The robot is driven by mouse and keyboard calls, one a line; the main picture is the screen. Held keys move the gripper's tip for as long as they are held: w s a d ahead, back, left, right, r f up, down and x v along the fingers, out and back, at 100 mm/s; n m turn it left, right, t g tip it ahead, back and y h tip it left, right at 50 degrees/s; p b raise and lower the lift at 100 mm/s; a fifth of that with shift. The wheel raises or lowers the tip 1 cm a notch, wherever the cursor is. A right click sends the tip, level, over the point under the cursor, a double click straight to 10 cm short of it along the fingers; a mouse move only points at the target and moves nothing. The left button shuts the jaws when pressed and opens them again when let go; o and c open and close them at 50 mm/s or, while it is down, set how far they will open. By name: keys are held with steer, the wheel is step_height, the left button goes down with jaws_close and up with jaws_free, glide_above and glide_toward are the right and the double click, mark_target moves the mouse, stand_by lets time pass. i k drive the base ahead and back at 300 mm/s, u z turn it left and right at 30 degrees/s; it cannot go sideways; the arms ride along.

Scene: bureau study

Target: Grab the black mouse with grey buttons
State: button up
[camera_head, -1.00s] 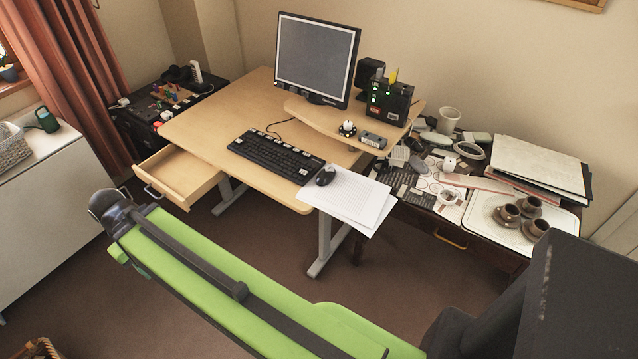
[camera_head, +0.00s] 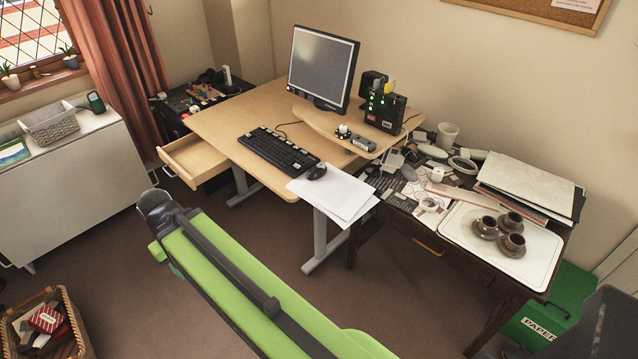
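The black mouse (camera_head: 317,171) lies on white lined paper (camera_head: 334,192) at the front right part of the wooden desk (camera_head: 231,117), just right of the black keyboard (camera_head: 277,151). At this size I cannot make out its grey buttons. My green arm reaches up from the bottom toward the left, in front of the desk and well short of the mouse. The dark end of the arm (camera_head: 157,209) shows near the pulled-out drawer, but no gripper fingers can be made out.
An open drawer (camera_head: 191,160) juts from the desk's left side. A monitor (camera_head: 323,66) stands behind the keyboard. On the right, a dark table bears a white tray (camera_head: 534,265) with brown cups. A wicker basket (camera_head: 75,340) stands at the lower left. Brown floor lies clear before the desk.

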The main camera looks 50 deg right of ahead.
mark_target(317, 171)
steer(key=z, duration=0.15)
steer(key=i, duration=0.9)
steer(key=u, duration=0.05)
